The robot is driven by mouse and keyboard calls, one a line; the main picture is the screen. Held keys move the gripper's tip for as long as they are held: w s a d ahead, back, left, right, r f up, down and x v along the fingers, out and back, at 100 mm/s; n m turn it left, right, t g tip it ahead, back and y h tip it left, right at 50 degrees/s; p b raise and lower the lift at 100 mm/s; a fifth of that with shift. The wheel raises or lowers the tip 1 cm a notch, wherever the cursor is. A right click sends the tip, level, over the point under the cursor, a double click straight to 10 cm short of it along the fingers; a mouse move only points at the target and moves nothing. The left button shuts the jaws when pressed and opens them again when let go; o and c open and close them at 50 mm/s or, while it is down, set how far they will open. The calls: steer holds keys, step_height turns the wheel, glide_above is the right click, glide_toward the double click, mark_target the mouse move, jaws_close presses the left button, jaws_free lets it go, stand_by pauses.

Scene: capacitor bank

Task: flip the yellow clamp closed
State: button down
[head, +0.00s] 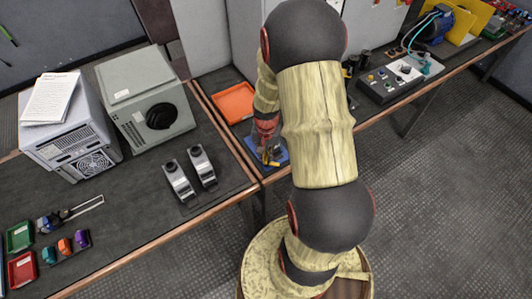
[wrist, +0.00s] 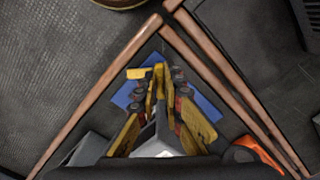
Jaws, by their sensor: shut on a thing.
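The yellow clamp (wrist: 137,73) shows in the wrist view as a short yellow piece beside my fingertips, over a blue plate (wrist: 208,108). The blue plate also shows in the head view (head: 282,157), on the bench near its front edge. My gripper (wrist: 160,84) points down over the plate, its yellow fingers close together and shut on part of the clamp. In the head view my gripper (head: 269,153) is small and partly behind my arm. My fingers hide most of the clamp, so its exact lever angle cannot be told.
An orange tray (head: 234,103) lies behind my gripper. Two grey-black devices (head: 190,173) stand to the left, with a grey-green box (head: 146,95) behind them. A control box (head: 397,78) stands on the bench to the right. The floor in front is clear.

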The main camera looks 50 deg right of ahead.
steer(key=n+p, duration=0.2)
steer(key=n, duration=0.2)
steer(key=shift+s+d+r+n, duration=0.1)
steer(key=shift+n, duration=0.2)
steer(key=shift+d+n+p, duration=0.1)
steer(key=shift+n+p, duration=0.7)
steer(key=shift+n, duration=1.1)
steer(key=c, duration=1.9)
jaws_free()
step_height(320, 180, up, 12)
steer(key=shift+f, duration=0.1)
